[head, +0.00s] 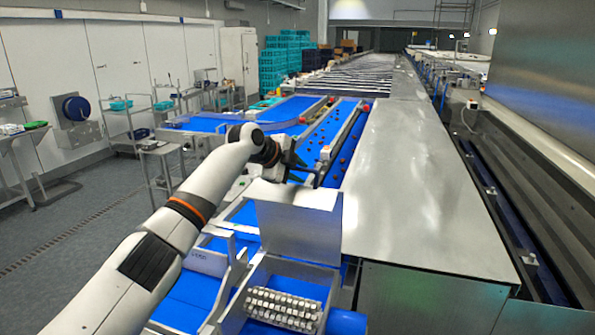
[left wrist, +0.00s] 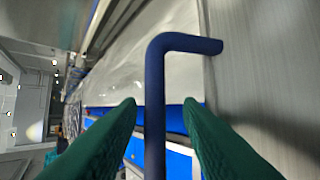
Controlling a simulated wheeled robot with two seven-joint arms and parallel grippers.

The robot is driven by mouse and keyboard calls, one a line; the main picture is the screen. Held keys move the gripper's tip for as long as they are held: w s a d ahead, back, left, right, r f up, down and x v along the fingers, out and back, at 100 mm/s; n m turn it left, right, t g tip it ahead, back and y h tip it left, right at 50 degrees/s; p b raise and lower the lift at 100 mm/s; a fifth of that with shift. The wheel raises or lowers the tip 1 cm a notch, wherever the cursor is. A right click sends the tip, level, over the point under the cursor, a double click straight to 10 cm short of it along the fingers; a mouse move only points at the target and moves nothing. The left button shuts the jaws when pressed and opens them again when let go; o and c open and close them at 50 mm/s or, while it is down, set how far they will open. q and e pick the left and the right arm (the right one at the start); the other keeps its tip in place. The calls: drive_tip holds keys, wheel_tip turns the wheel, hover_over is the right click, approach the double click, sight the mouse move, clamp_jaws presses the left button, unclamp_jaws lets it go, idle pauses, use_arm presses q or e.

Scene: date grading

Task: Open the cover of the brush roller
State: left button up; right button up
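The brush roller (head: 284,309), studded with pale bristle tufts, lies exposed in its metal housing at the bottom of the head view. The cover (head: 298,222), a grey metal plate, stands raised behind it. My left gripper (head: 300,168) is at the cover's top edge. In the left wrist view, a dark blue bent handle (left wrist: 155,110) runs between the two green fingers (left wrist: 160,104). The fingers are apart, with a visible gap on each side of the handle. The cover's hinge is not clear. My right gripper is not in view.
A blue conveyor (head: 325,133) with dark dates runs behind the cover. A wide metal table top (head: 415,185) lies to the right. A small stand (head: 161,150) and wheeled racks are at the left, with open floor (head: 75,225) in front of them.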

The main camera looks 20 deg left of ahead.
use_arm(q)
drive_tip(key=shift+r, duration=0.1)
drive_tip(key=b+v, duration=0.5)
drive_tip(key=v, duration=0.7)
